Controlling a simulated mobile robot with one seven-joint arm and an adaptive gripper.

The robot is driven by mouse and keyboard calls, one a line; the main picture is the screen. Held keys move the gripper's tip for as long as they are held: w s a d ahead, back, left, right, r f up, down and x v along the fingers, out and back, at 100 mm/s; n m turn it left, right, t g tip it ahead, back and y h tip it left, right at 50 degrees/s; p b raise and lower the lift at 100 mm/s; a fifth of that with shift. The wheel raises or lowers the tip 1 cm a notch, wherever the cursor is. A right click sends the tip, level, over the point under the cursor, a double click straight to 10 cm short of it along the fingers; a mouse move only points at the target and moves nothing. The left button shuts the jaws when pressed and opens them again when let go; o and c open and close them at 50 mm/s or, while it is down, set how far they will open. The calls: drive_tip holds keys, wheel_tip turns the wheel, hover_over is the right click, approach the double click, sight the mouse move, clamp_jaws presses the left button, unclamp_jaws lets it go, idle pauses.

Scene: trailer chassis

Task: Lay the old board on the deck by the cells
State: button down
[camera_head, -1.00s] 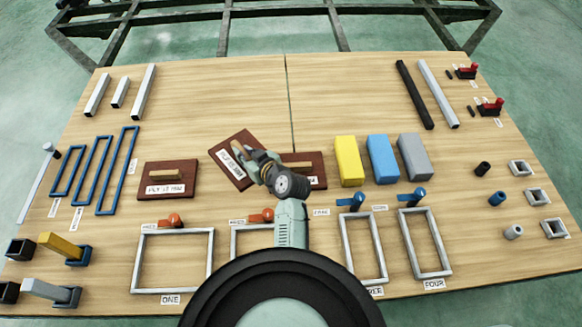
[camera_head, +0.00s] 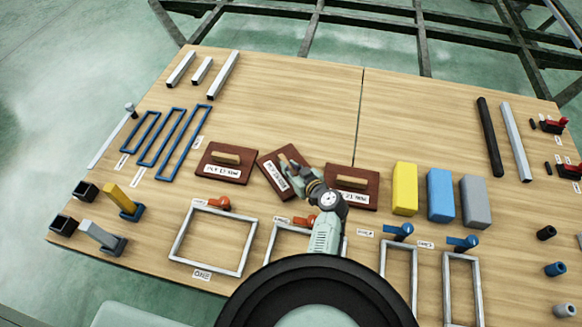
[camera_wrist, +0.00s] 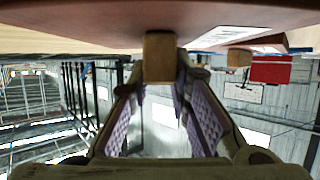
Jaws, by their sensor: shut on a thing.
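My gripper (camera_head: 291,168) is shut on the pale wooden handle of a dark red-brown board (camera_head: 268,164) with a white label. The board is turned askew between two like boards, a left one (camera_head: 241,174) and a right one (camera_head: 368,202). In the wrist view the handle (camera_wrist: 159,55) sits between my fingers (camera_wrist: 160,82), with the board (camera_wrist: 100,14) across the top. I cannot tell how far the board is off the deck (camera_head: 300,100). Grey rectangular frames, such as frame ONE (camera_head: 176,243), lie in front; my arm hides part of the second.
Yellow (camera_head: 404,188), blue (camera_head: 440,195) and grey (camera_head: 475,201) blocks stand right of the boards. Orange (camera_head: 220,203) and blue (camera_head: 398,230) clamp-like parts stand behind the frames. Blue loops (camera_head: 160,140) lie left. The deck behind the boards is largely bare.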

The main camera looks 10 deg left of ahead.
drive_tip(key=shift+f+b, duration=0.25)
drive_tip(key=shift+b, duration=0.05)
drive_tip(key=c, duration=1.5)
unclamp_jaws()
drive_tip(key=shift+r+p, duration=0.2)
drive_tip(key=shift+p, duration=0.1)
drive_tip(key=shift+s+d, duration=0.2)
drive_tip(key=shift+d, duration=0.05)
drive_tip(key=b+v, duration=0.2)
drive_tip(key=v, duration=0.9)
drive_tip(key=shift+s+d+r, duration=0.1)
drive_tip(key=shift+s+d, duration=0.05)
drive_tip(key=shift+s, duration=0.05)
